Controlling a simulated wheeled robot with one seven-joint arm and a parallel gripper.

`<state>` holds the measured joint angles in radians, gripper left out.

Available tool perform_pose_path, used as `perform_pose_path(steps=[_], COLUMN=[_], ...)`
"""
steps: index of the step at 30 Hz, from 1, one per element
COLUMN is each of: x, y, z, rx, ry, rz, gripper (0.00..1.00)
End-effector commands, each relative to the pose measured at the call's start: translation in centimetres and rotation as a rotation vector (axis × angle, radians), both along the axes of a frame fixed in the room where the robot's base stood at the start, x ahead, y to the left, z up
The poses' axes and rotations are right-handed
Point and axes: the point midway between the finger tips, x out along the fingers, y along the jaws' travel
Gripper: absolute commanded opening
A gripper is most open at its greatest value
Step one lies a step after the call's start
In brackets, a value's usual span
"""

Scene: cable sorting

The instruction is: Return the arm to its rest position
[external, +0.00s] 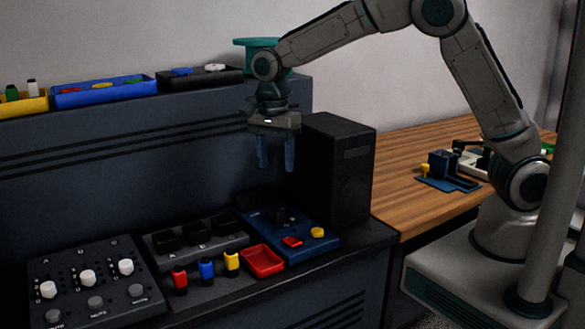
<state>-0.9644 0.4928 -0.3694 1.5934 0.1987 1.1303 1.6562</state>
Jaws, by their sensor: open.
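My gripper (275,158) hangs from my arm in the external view, fingers pointing down. The two blue fingers are apart with nothing visible between them. It hovers above the dark console shelf, in front of the dark back panel and left of a black box-shaped speaker (338,170). It is apart from the things on the shelf below it. My arm arches up from its base at the right and over to the gripper.
Below stand a blue panel (276,215), a red tray (262,261), red (180,280), blue (206,270) and yellow (231,262) plugs, and a knobbed mixer (92,288). Bins (105,92) line the upper ledge. A wooden table (420,170) is at right. Air around the gripper's left is clear.

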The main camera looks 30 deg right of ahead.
Motion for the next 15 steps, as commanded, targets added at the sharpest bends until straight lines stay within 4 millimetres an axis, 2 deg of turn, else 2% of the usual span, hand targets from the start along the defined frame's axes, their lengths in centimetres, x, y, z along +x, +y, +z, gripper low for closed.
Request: perform_pose_path(steps=[3,6,15], x=[0.1,0.1,0.1], y=[0.1,0.0,0.0], z=[1.4,1.9,2.1], rx=[0.001,0.000,0.000], ry=[-0.002,0.000,0.000], rz=[0.000,0.000,0.000], gripper=[0.53,0.53,0.53])
